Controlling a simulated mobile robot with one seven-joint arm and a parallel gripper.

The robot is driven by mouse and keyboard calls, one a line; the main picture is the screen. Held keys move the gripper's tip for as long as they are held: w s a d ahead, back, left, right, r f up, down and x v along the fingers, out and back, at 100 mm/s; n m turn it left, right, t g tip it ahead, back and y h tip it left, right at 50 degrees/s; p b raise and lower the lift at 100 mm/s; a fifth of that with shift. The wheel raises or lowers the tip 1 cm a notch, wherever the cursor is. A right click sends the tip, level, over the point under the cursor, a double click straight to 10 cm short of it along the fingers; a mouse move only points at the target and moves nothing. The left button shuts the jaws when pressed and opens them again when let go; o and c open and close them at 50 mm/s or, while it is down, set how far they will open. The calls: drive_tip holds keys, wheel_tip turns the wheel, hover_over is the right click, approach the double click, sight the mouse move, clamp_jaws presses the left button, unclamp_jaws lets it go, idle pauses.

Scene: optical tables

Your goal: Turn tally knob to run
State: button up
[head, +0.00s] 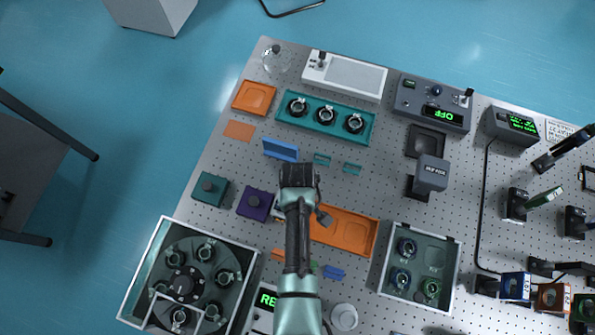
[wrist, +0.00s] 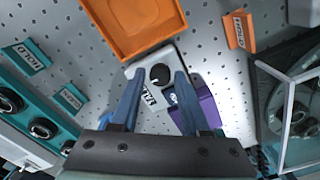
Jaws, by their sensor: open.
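The tally knob (wrist: 160,75) is a round black knob on a pale grey box (wrist: 137,72), in the upper middle of the wrist view. The box has a white label whose text is hard to read. My gripper (wrist: 158,78) is open, with one blue finger on each side of the knob in the picture. Contact with the knob cannot be told. In the head view my gripper (head: 298,178) is seen from above, its fingertips are hidden, and it covers most of the box. The way the knob points is unclear.
An orange tray (head: 365,222) lies close to the box. A purple block (head: 246,207) with a dark knob is on its other side. A teal tray (head: 282,121) with black rings and an open-topped case (head: 150,255) with a dark wheel stand farther out on the perforated table.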

wheel_tip(320, 180, up, 13)
drive_tip(key=b, duration=0.1)
drive_tip(key=shift+f, duration=0.2)
idle(0.6)
